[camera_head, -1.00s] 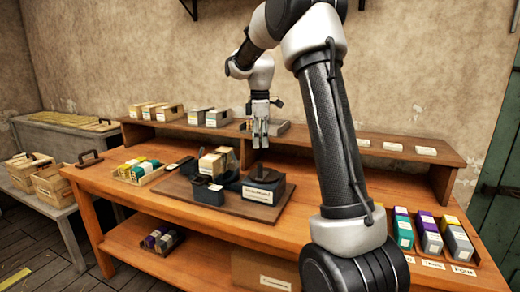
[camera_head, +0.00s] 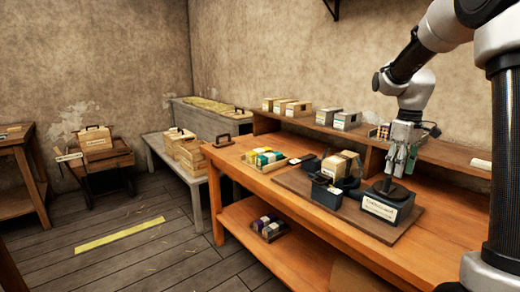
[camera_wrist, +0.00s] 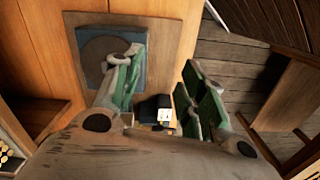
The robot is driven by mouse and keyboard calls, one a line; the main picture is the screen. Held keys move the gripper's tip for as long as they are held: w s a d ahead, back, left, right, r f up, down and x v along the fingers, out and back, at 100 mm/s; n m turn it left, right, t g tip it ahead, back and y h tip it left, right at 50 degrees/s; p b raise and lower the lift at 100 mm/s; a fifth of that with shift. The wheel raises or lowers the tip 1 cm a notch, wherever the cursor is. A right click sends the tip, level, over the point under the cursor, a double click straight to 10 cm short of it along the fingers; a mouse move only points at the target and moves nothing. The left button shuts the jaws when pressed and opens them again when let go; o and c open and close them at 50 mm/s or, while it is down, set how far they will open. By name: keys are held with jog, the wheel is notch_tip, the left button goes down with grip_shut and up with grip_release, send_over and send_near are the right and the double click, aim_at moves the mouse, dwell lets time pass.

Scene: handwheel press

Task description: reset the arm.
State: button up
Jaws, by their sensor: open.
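My gripper (camera_head: 402,168) hangs fingers-down above the right part of the workbench (camera_head: 335,222), near the back shelf. Its two green-padded fingers are apart with nothing between them, as the wrist view (camera_wrist: 163,75) also shows. In the head view, a dark press base (camera_head: 378,210) with a pale label and a black round part stands on a brown board (camera_head: 295,183), just below the gripper. Cream boxes (camera_head: 340,164) and dark blocks stand left of it. In the wrist view a blue-grey square plate (camera_wrist: 139,78) with a dark disc lies below the left finger.
A tray of coloured blocks (camera_head: 262,158) is on the bench's left part. Boxes (camera_head: 345,121) line the back shelf. A low grey bench (camera_head: 191,185) with crates stands left. A cart (camera_head: 106,178) holds a crate farther left. Floor with a yellow strip (camera_head: 120,234) is open in front.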

jog(key=s+a+r+m+t, duration=0.1)
jog(key=s+a, duration=0.1)
jog(key=s, duration=0.7)
jog(key=s+a+r+m+t, duration=0.2)
jog(key=s, duration=0.7)
jog(key=s+a+r+m+t, duration=0.1)
jog(key=s+a+r+m, duration=0.1)
jog(key=s, duration=0.6)
jog(key=shift+s+r+t, duration=0.25)
jog(key=shift+s+t, duration=0.15)
